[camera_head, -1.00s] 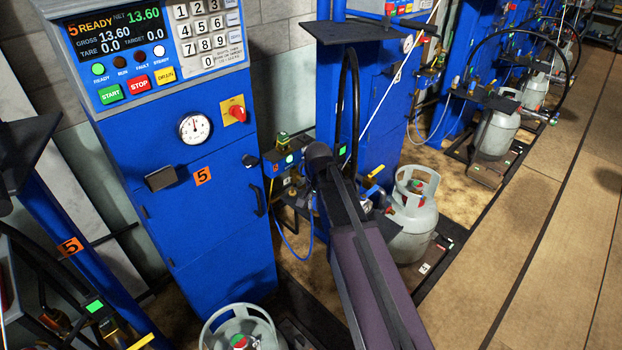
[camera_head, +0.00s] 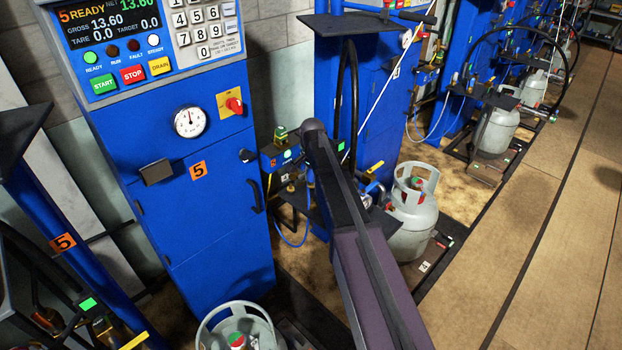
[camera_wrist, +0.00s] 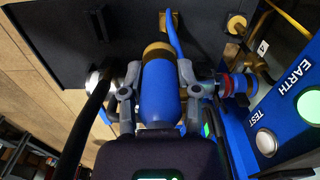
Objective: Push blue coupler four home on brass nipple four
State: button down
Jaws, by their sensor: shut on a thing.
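In the wrist view, my gripper (camera_wrist: 159,82) is shut on a blue coupler (camera_wrist: 162,98), a smooth blue cylinder with a brass-coloured collar at its far end. One grey finger sits on each side of it. A brass fitting (camera_wrist: 237,23) stands at the upper right, near a white tag reading 4 (camera_wrist: 263,47); the coupler is apart from it. I cannot tell for sure whether this fitting is nipple four. In the head view, my arm hides the gripper and coupler.
A blue box with EARTH and TEST lamps (camera_wrist: 280,115) stands close on the right in the wrist view. A dark plate (camera_wrist: 60,40) lies beyond the fingers. In the head view, a grey gas cylinder (camera_head: 412,222) stands right of my arm, and the blue scale cabinet 5 (camera_head: 205,225) left.

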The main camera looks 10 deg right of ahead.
aim_at(312, 187)
jog(key=shift+w+d+f+m, duration=0.1)
jog(key=shift+w+m, duration=0.05)
jog(key=shift+w, duration=0.35)
jog(key=shift+w+d+f+m, duration=0.1)
jog(key=shift+w+m, duration=0.05)
jog(key=shift+w, duration=0.35)
jog(key=shift+s+a, duration=0.1)
jog(key=shift+f+b, duration=2.9)
jog(key=shift+b, duration=0.05)
jog(key=shift+f+b, duration=2.05)
jog(key=shift+c, duration=1.3)
grip_release()
jog(key=shift+r, duration=0.25)
